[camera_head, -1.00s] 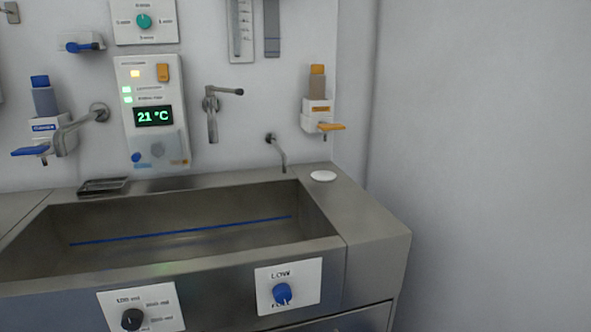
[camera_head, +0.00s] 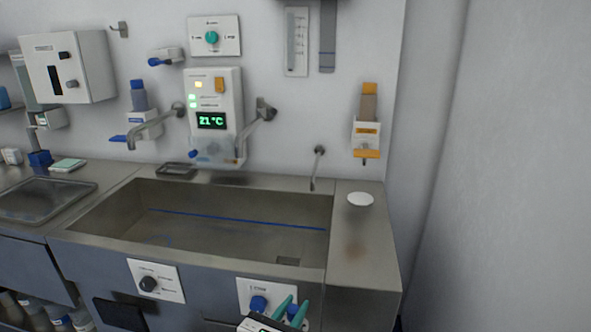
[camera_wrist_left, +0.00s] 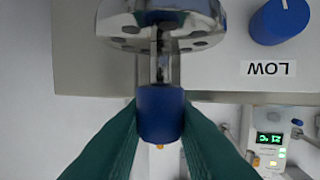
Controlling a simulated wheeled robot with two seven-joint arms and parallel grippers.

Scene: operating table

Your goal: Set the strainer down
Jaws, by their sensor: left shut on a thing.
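My left gripper (camera_head: 290,311) shows at the bottom of the head view, its teal fingertips in front of the sink's front panel. In the left wrist view, its teal fingers (camera_wrist_left: 159,125) are shut on the blue grip of the strainer (camera_wrist_left: 160,113). The strainer has a short metal stem and a shiny round metal head with dark holes, cut off by the top edge. In the head view, a bit of blue shows between the fingers, and the metal head cannot be made out. My right gripper is not in view.
The steel sink basin (camera_head: 120,207) is open and empty, with a dark square drain (camera_head: 288,261) at its right end. A white disc (camera_head: 360,199) lies on the right ledge. Taps (camera_head: 318,165) overhang the back. A blue knob (camera_head: 258,303) sits on the front panel.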

